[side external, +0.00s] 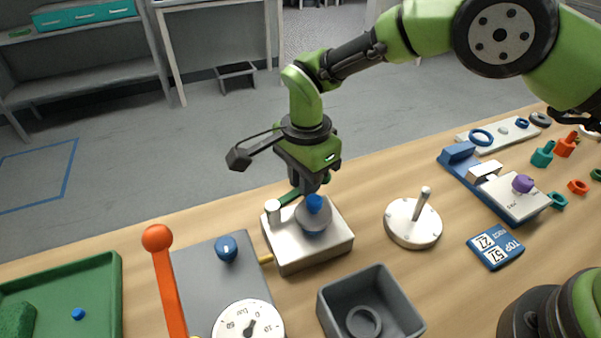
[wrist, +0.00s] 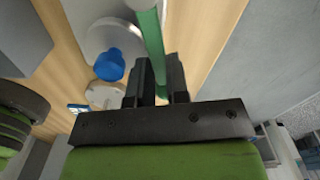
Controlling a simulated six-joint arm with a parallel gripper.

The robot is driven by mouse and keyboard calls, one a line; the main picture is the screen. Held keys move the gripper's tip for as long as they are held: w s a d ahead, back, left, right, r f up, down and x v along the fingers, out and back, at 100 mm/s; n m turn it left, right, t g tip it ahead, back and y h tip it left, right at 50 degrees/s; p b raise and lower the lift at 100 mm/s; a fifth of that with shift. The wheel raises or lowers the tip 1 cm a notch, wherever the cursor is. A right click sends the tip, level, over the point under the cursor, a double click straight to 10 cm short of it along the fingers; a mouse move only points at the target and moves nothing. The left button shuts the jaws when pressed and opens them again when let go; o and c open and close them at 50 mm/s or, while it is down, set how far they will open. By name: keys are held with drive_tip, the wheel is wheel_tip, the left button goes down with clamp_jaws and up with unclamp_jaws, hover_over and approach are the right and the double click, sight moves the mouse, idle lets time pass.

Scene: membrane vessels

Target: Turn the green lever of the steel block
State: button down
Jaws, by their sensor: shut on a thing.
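The steel block (side external: 325,248) stands on the wooden table, with a grey dome and a blue knob (side external: 314,203) on top and a small white-topped post (side external: 273,210) at its left. The green lever (side external: 289,196) shows in part behind the knob; the rest is hidden by my gripper (side external: 309,186). In the wrist view the green lever (wrist: 150,45) runs down between the two black fingers of my gripper (wrist: 160,80), which is shut on it. The blue knob (wrist: 109,65) is beside the fingers there.
A grey panel with a dial (side external: 248,322) and an orange-red lever (side external: 167,280) stands left of the block. A grey open box (side external: 370,305) is in front, and a round white base with a post (side external: 413,222) is to the right. A green tray (side external: 112,290) is far left.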

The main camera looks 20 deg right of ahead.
drive_tip(key=shift+s+m, duration=0.15)
drive_tip(key=shift+m, duration=0.15)
drive_tip(key=c, duration=1.1)
unclamp_jaws()
